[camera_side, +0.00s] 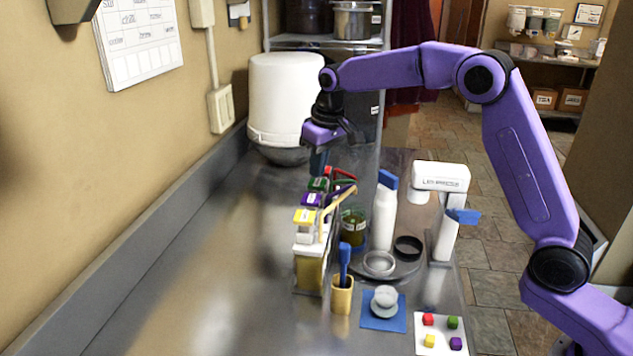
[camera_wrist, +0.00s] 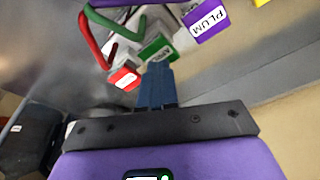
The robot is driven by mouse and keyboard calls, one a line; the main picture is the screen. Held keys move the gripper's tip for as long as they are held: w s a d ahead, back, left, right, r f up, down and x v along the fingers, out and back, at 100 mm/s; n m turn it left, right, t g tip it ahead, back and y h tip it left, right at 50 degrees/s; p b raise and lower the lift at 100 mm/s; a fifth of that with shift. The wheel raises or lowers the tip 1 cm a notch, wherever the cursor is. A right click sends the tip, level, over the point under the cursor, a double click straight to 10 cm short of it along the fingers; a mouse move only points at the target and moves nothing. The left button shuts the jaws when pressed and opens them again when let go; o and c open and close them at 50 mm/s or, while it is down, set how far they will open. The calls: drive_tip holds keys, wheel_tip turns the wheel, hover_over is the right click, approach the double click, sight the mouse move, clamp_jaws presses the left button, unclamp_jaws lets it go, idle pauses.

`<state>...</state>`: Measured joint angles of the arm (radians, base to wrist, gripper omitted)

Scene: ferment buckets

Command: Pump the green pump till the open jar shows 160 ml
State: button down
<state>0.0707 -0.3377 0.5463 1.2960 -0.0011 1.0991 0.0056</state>
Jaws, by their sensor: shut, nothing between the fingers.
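The green pump head (camera_side: 318,184) stands in the row of pumps, behind the purple one. It also shows in the wrist view (camera_wrist: 154,48), with its green spout curving to the left. My gripper (camera_side: 318,172) points down with its blue fingers shut and empty. The fingertips are at or just above the green pump head; I cannot tell whether they touch. A jar with olive-green contents (camera_side: 353,228) stands to the right of the pumps, under the spouts. It looks like the open jar, but its level and any marks are too small to read.
The purple pump (camera_side: 311,200), labelled PLUM in the wrist view, the yellow pump (camera_side: 304,215) and the red pump (camera_wrist: 124,78) are close by. White bottles (camera_side: 384,220), a blue-handled tool in a yellow cup (camera_side: 342,298) and a colored-button board (camera_side: 441,346) stand nearby. The counter at left is clear.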

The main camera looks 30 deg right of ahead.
sight(317, 182)
idle(0.4)
drive_tip(key=shift+f, duration=1.75)
drive_tip(key=shift+r, duration=1.75)
wheel_tip(317, 182, up, 6)
